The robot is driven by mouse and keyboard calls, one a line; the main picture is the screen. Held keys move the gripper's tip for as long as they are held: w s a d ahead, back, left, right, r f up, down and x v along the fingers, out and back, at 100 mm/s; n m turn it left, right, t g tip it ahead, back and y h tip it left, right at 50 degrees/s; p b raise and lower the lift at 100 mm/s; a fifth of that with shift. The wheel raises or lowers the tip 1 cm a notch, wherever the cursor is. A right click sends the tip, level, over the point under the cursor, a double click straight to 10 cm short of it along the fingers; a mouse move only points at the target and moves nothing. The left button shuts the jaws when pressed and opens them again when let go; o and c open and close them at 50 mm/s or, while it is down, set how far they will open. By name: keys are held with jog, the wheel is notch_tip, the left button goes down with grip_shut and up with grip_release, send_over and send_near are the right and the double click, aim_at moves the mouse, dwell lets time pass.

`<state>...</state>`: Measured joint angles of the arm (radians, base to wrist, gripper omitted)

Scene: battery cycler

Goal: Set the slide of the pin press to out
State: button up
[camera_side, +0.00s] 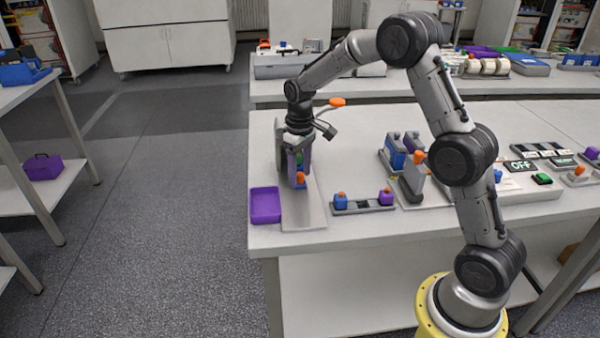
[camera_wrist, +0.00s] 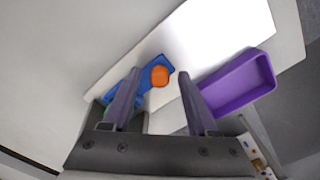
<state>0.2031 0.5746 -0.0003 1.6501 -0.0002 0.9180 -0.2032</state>
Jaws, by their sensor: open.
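The pin press stands at the left end of the bench, on a pale grey base plate (camera_side: 305,212). Its slide looks like the blue piece (camera_wrist: 146,77) with an orange knob (camera_wrist: 160,76); the knob also shows low in the side view (camera_side: 300,177). My gripper (camera_side: 297,168) points down over the press. In the wrist view its two dark fingers (camera_wrist: 159,73) are apart, one on each side of the knob in the picture. I cannot tell whether they touch it. A green part is mostly hidden behind the left finger.
A purple tray (camera_side: 265,204) sits left of the base plate, close to it. A grey holder with blue and purple blocks (camera_side: 362,206) lies to the right. An orange-tipped lever (camera_side: 337,102) sticks out beside my wrist. The bench's front edge is near.

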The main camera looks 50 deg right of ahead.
jog(key=shift+f, duration=0.3)
grip_shut()
dwell(1.3)
